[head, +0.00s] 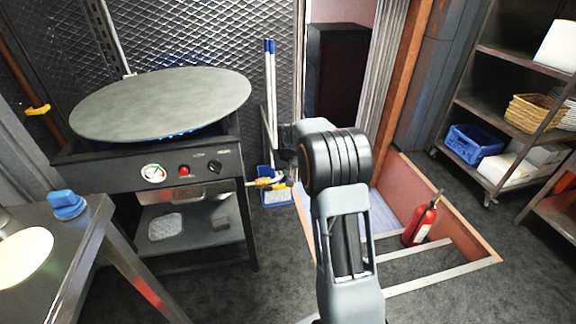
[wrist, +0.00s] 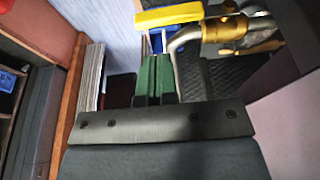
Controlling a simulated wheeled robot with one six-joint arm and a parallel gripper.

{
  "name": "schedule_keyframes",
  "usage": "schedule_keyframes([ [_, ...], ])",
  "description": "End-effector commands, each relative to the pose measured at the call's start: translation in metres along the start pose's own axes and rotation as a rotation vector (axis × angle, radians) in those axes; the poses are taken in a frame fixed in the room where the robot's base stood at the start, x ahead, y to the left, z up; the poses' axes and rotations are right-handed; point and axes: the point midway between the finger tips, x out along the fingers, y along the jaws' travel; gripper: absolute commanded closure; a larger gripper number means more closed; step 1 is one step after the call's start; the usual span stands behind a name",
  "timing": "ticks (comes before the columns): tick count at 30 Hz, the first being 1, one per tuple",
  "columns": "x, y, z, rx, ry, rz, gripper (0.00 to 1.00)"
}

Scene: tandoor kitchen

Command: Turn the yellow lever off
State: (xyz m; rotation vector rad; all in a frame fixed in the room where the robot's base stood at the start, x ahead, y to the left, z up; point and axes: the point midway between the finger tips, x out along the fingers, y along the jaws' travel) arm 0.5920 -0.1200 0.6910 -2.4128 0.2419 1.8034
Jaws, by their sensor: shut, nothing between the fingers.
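The yellow lever (wrist: 169,15) shows at the top of the wrist view, beside a brass valve body (wrist: 232,30) on a bent silver pipe (wrist: 185,42). It lies roughly level in that picture. My gripper (wrist: 155,60) has green fingers, which are together and empty. The fingertips are just below the lever in the picture; I cannot tell whether they touch it. In the head view, a small yellow part (head: 265,182), likely the same lever, shows beside the cooking stand, left of my arm. My fingers are not clear there.
The stand has a round griddle (head: 160,103) and a control panel (head: 150,174). Another yellow handle (head: 37,110) is on the far left. A blue dustpan (head: 275,198) is behind the small yellow part. A red extinguisher (head: 421,222) stands right of my arm. A metal table (head: 60,250) is front left.

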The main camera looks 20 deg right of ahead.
Motion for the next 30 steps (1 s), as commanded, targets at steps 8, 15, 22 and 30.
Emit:
schedule_keyframes([
  [8,0.04,0.0,0.007,0.0,0.0,0.0,1.0],
  [15,0.051,0.0,0.011,0.0,0.001,0.0,1.0],
  [22,0.052,0.0,0.011,0.0,0.001,0.0,1.0],
  [30,0.053,0.002,0.011,0.005,0.001,-0.007,1.0],
])
